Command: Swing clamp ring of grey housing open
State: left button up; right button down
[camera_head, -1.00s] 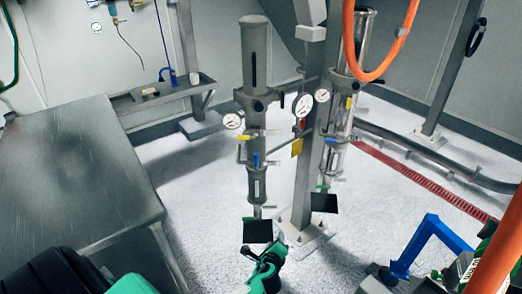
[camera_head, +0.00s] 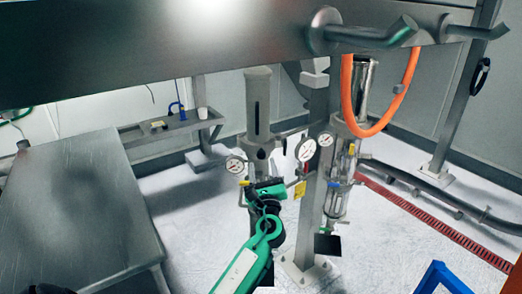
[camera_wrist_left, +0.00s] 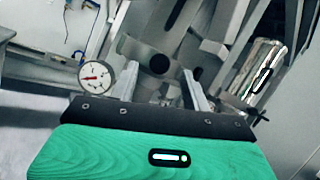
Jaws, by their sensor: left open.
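The grey housing (camera_head: 258,100) is an upright cylinder left of the post. A collar-like band (camera_head: 258,148) sits around its lower part; I cannot tell whether this is the clamp ring or whether it is shut. My left gripper (camera_head: 265,183) is in front of the housing just below that band and hides the parts behind it. In the left wrist view the two grey fingers (camera_wrist_left: 159,80) are spread and empty, with grey metalwork and a dark round hole (camera_wrist_left: 159,64) beyond them. Contact cannot be told.
Dial gauges (camera_head: 234,165) flank the housing, close to my left gripper. A post (camera_head: 312,190) and a second column with an orange hose (camera_head: 348,95) stand to the right. A steel table (camera_head: 75,205) is at left. A metal beam (camera_head: 220,40) crosses the top.

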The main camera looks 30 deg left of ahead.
aim_at(261, 156)
pick_arm(q)
jog(key=p+x, duration=0.1)
jog(key=x, duration=0.4)
jog(key=shift+w+a, duration=0.15)
grip_shut()
